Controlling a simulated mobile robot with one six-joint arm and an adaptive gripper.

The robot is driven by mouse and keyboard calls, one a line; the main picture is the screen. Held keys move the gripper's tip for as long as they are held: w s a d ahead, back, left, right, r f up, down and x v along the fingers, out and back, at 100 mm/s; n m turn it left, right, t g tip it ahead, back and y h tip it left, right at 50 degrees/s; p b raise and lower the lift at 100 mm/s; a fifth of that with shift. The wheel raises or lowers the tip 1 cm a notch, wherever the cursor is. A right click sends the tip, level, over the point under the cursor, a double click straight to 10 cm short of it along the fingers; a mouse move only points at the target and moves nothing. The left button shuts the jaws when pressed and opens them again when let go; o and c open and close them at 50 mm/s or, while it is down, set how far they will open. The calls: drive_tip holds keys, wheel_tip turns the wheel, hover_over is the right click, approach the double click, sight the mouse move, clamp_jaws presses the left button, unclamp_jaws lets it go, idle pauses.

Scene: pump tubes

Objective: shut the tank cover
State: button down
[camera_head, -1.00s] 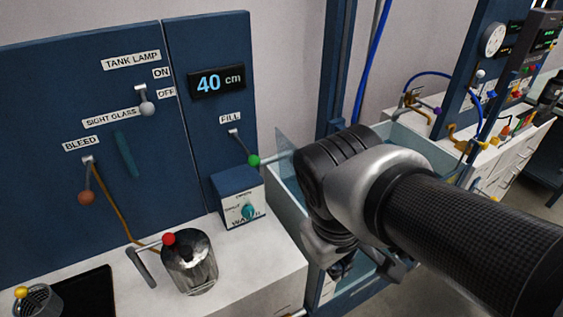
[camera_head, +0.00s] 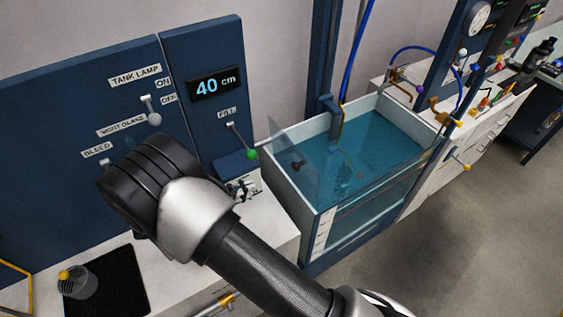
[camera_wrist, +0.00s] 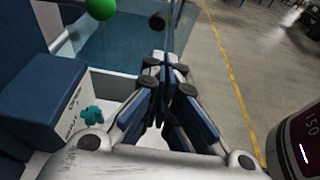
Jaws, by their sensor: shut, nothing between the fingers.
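The glass water tank (camera_head: 312,228) stands right of the blue panel, with blue-green water in it. Its cover (camera_head: 283,142) looks like a clear sheet standing raised at the tank's left end. A dark round knob (camera_head: 298,165) shows on or through this sheet; it also appears past my fingertips in the wrist view (camera_wrist: 157,22). My gripper (camera_wrist: 168,65) is shut and empty, apart from the knob. In the head view my arm is left of the tank over the bench, and its wrist hides the fingers.
The green-tipped FILL lever (camera_head: 251,154) sticks out close to the cover's left side. A box with a teal dial (camera_wrist: 92,116) lies left of my fingers in the wrist view. A wire cup (camera_head: 76,282) stands on a black mat (camera_head: 118,279).

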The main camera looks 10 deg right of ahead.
drive_tip(key=x, duration=1.3)
drive_tip(key=shift+w+d+r+n+t, duration=0.2)
drive_tip(key=shift+w+r+n+t, duration=0.1)
drive_tip(key=shift+w+r, duration=0.1)
